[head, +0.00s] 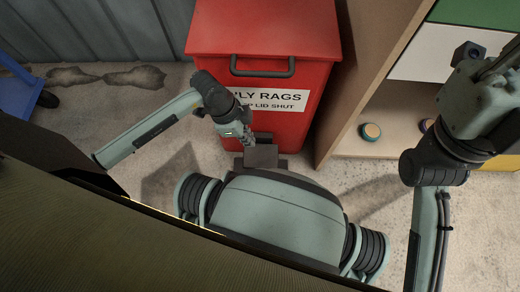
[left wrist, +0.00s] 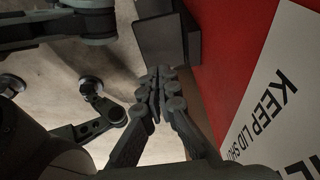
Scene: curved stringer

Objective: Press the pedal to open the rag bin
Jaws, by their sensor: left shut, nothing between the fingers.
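The red rag bin (head: 262,90) stands ahead of me with its lid (head: 265,25) down and a dark handle (head: 262,68) on the front. Its white label is partly covered by my left arm. The dark grey pedal (head: 262,157) sticks out low at the bin's front; a dark plate that looks like it shows in the left wrist view (left wrist: 160,40). My left gripper (head: 250,140) points down just above the pedal in the head view. Its fingers (left wrist: 158,80) are together and empty, and I cannot tell whether they touch the pedal. My right gripper (head: 505,60) is at the right edge, partly cut off.
A wooden shelf unit (head: 365,60) with a white drawer (head: 440,60) and small round tins (head: 370,132) stands right of the bin. A blue object (head: 18,95) is at far left.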

